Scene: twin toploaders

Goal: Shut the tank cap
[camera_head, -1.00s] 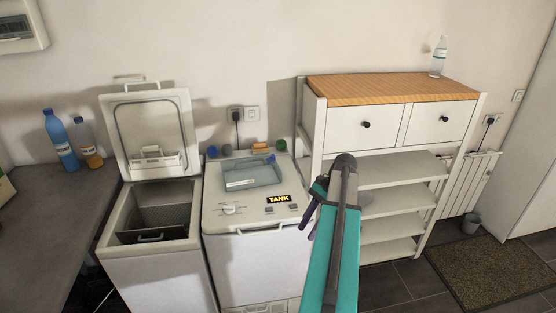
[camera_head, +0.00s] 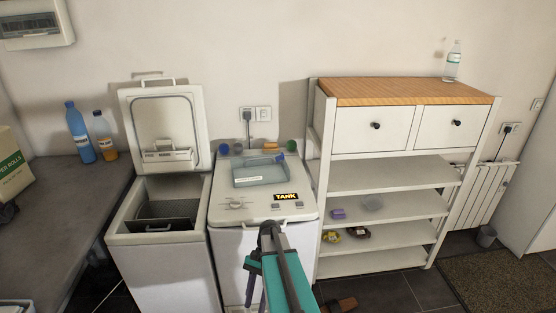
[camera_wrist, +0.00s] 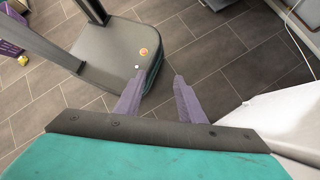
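A black-and-yellow TANK label (camera_head: 286,197) is on the top of the right toploader (camera_head: 225,212). A blue-grey see-through tray or cover (camera_head: 258,171) is on that top behind the label. A small dark blue piece (camera_head: 280,157) is at its back right corner. I cannot tell which part is the tank cap, or whether it is open. The left toploader (camera_head: 160,268) has its white lid (camera_head: 134,128) standing up. My gripper (camera_wrist: 156,84) is open and empty, its purple fingers apart over the floor. In the head view it hangs in front of the right toploader, partly hidden by my arm.
A white shelf unit with a wooden top (camera_head: 400,92) stands to the right. A grey counter (camera_head: 60,225) with a blue bottle (camera_head: 79,133) is on the left. Small coloured knobs line the right toploader's back.

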